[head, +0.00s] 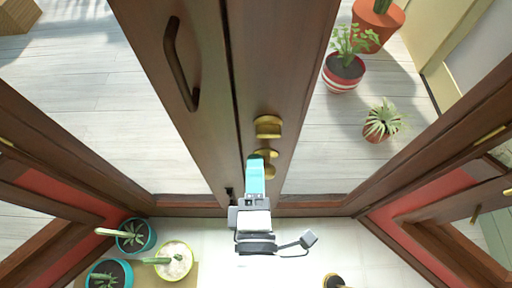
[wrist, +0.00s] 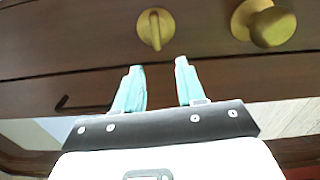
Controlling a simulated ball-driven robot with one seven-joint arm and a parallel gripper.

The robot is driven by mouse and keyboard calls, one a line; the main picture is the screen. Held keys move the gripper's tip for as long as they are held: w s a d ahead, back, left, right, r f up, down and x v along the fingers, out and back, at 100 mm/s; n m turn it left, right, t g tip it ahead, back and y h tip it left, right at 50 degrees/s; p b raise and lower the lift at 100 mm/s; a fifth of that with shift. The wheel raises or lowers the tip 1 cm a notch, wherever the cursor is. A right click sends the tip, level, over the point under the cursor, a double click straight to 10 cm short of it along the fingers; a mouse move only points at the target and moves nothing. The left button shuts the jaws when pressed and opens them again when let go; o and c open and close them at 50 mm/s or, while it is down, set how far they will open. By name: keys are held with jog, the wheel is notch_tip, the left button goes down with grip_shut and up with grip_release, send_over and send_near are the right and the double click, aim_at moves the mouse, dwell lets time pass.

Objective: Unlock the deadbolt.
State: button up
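The deadbolt is a round brass plate with a narrow thumb-turn (wrist: 155,30) on the dark brown door (wrist: 80,35). In the wrist view its turn piece points down the picture, toward my gripper. In the head view the deadbolt (head: 269,171) is partly hidden by my gripper (head: 256,157). The wrist view shows my gripper (wrist: 158,72) open, its two teal fingers apart with nothing between them. The thumb-turn is just beyond the fingertips, roughly in line with the gap. The fingers look clear of it in the wrist view.
A round brass knob (wrist: 270,24) sits right of the deadbolt in the wrist view. A long dark handle (head: 178,65) is on the door's left part. Potted plants stand at lower left (head: 133,237) and beyond the glass at right (head: 344,72). Door frames flank both sides.

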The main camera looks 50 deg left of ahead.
jog(key=shift+b+v, duration=0.3)
jog(key=shift+v, duration=1.45)
jog(key=w+d+f+m+h, duration=0.3)
jog(key=w+d+m+h, duration=0.15)
jog(key=d, duration=0.35)
jog(key=w+d+f+m+h, duration=0.3)
jog(key=w+d+m+h, duration=0.1)
jog(key=d+m, duration=0.25)
jog(key=w+d+f+m+h, duration=0.4)
jog(key=d, duration=0.4)
jog(key=s+d+f+m+g+h, duration=0.1)
jog(key=s+d+f+m+g, duration=0.25)
jog(key=d, duration=0.35)
jog(key=s+d+f+m+g+h, duration=0.2)
jog(key=d+f+m, duration=0.1)
jog(key=d+m, duration=0.3)
jog(key=s+d+f+m+g+y, duration=0.1)
jog(key=s+d+m+g, duration=0.4)
jog(key=s, duration=0.5)
jog(key=shift+d+f, duration=0.25)
jog(key=shift+f, duration=0.6)
jog(key=shift+o, duration=0.3)
jog(key=shift+y, duration=0.25)
